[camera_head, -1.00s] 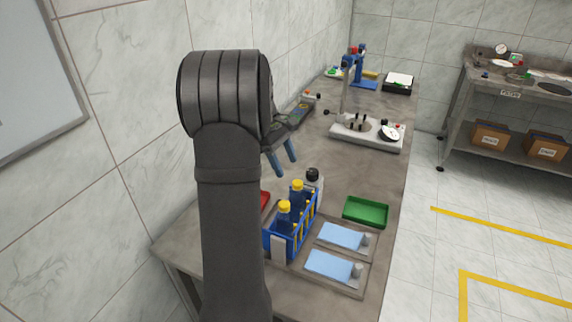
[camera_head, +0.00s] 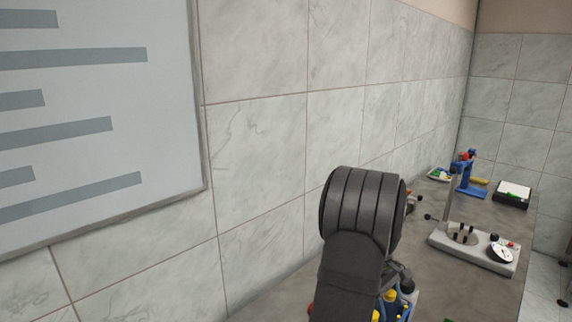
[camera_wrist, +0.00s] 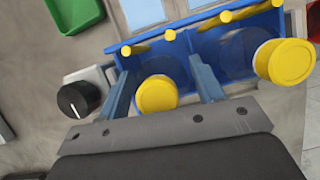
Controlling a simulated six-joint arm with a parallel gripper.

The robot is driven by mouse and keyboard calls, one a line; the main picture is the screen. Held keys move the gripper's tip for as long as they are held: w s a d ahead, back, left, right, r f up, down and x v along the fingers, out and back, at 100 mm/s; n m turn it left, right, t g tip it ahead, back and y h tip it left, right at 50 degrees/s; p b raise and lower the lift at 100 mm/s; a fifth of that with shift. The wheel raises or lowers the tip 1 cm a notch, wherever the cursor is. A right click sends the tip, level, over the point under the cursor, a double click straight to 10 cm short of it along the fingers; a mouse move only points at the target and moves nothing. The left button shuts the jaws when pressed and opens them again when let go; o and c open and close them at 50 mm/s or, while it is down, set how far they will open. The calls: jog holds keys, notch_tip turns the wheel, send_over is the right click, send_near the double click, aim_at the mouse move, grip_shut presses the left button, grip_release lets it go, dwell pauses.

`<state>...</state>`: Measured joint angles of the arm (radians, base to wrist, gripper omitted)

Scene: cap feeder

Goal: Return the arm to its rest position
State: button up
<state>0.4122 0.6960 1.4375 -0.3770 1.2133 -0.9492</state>
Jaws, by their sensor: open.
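My gripper (camera_wrist: 160,68) is open in the wrist view, its two blue-grey fingers spread apart. A yellow-capped bottle (camera_wrist: 157,95) shows between the fingers, with no visible grip on it; its depth relative to the fingertips is unclear. Another yellow-capped bottle (camera_wrist: 284,62) is to the right. The blue rack (camera_wrist: 225,22) is beyond the fingers. In the head view my dark arm (camera_head: 362,215) rises from the bottom edge and hides most of the gripper. Yellow caps (camera_head: 390,295) show low beside the arm.
A black round knob or cap (camera_wrist: 78,100) is left of the fingers. A green tray (camera_wrist: 75,14) and a red tray (camera_wrist: 278,25) are at the wrist view's top corners. The tiled wall (camera_head: 262,160) runs along the left. A dial fixture (camera_head: 470,248) stands farther along the bench.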

aim_at(391, 292)
jog(key=shift+r, duration=1.55)
